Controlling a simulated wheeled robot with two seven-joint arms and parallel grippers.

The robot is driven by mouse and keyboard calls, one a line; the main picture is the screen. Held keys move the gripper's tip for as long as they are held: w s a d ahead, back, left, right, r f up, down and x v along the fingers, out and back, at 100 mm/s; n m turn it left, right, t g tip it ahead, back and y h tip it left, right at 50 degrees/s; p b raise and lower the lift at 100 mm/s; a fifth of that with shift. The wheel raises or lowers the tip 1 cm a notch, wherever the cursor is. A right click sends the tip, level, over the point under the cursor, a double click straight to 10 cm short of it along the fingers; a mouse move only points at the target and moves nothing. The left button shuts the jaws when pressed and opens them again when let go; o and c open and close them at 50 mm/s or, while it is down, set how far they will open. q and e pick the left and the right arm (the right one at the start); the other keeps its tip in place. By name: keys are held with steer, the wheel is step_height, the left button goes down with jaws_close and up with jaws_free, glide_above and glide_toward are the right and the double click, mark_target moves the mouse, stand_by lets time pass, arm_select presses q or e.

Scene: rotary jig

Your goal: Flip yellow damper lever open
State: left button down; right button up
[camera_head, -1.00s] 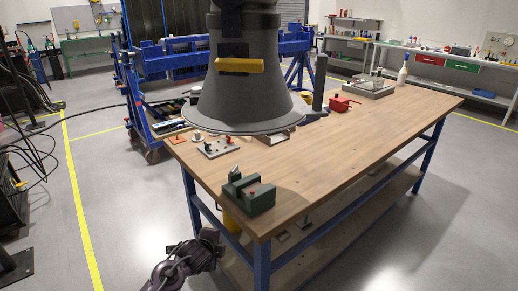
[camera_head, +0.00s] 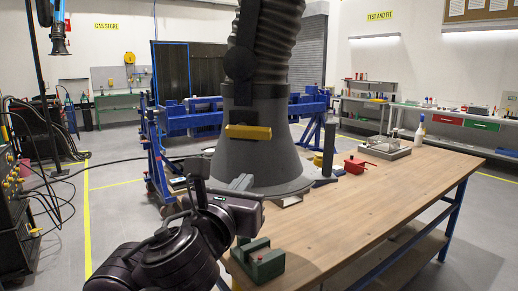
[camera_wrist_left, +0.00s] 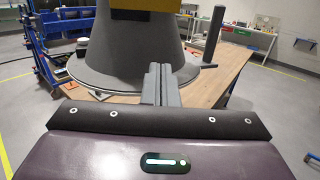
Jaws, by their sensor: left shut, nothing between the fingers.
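The yellow damper lever (camera_head: 248,132) lies level across the front of a dark grey extraction hood (camera_head: 262,165). Its lower edge also shows at the top of the left wrist view (camera_wrist_left: 150,5). My left gripper (camera_head: 242,182) is in front of the hood's lower skirt, below the lever and apart from it. In the left wrist view its two grey fingers (camera_wrist_left: 160,84) are together, with nothing between them, and point toward the hood. My right gripper is not in view.
The hood hangs over a wooden workbench (camera_head: 375,200). A green vise-like block (camera_head: 265,262) sits at its near left corner, close below my left arm. A dark upright post (camera_head: 329,148) and a red box (camera_head: 358,164) are right of the hood. The bench's right side is mostly clear.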

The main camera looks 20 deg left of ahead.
mark_target(253, 130)
arm_select(q)
steer(key=w, duration=0.6)
steer(key=w+b, duration=0.1)
steer(key=w, duration=0.2)
steer(key=shift+w+a+r, duration=0.15)
steer(key=shift+w+r, duration=0.05)
steer(key=shift+r, duration=0.05)
step_height(253, 130, up, 3)
steer(key=p, duration=0.2)
steer(key=shift+s+p, duration=0.15)
steer(key=shift+p, duration=0.15)
steer(key=shift+s+r, duration=0.25)
steer(key=shift+r, duration=0.05)
